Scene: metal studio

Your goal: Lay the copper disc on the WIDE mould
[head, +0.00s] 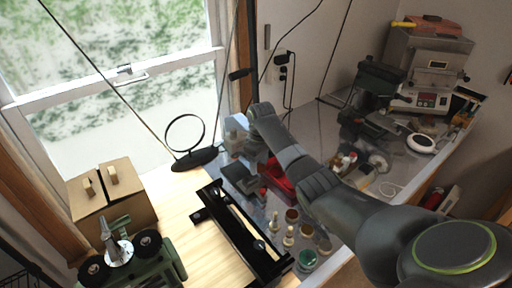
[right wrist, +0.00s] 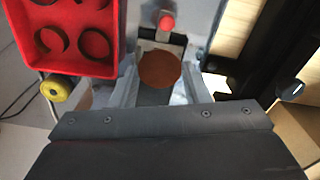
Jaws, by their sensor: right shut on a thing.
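My right gripper (right wrist: 160,75) is shut on the copper disc (right wrist: 159,69), a round brown-orange piece between its two pale fingers in the right wrist view. In the head view my right arm reaches from the lower right to the back of the bench, and the disc cannot be made out there. A red tray (right wrist: 65,35) with round ring shapes is at the upper left of the right wrist view; a red part (head: 277,179) shows beside my arm in the head view. I cannot tell which thing is the WIDE mould. My left gripper is out of view.
A black rail frame (head: 240,232) lies across the wood and grey surfaces. Small pots and pegs (head: 288,236) stand right of it. A ring stand (head: 195,158), a wooden box (head: 115,195) and a green machine (head: 135,255) are to the left. Equipment crowds the right side.

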